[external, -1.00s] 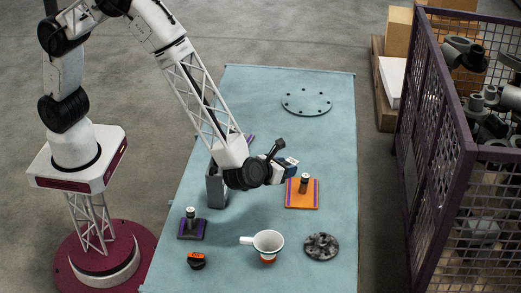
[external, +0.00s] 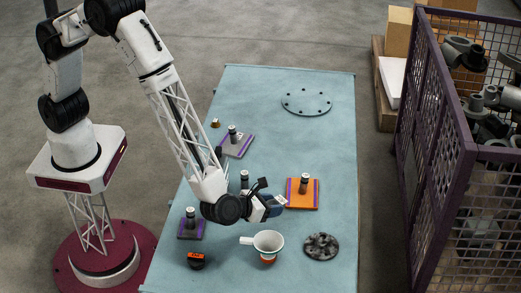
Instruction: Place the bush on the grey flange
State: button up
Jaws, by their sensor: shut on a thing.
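My gripper (external: 275,205) is above the mat, between the orange plate and the white cup. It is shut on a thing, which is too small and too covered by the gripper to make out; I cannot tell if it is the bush. A grey plate with purple edges (external: 232,150), likely the grey flange, lies behind my forearm at the upper left and carries an upright dark-topped post (external: 233,134). My gripper is well apart from this plate.
An orange plate with a post (external: 302,200), a dark plate with a post (external: 191,232), a white cup (external: 268,241), an orange-black part (external: 196,260) and a grey toothed disc (external: 321,246) surround my gripper. A drilled disc (external: 307,102) lies at the back. The mat's right side is clear.

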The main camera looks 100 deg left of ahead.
jog(key=shift+f, duration=0.1)
dwell(0.3)
send_over(321, 243)
jog(key=shift+f, duration=0.75)
dwell(0.3)
jog(key=shift+f, duration=1.75)
jog(key=shift+f, duration=0.1)
jog(key=o, duration=0.9)
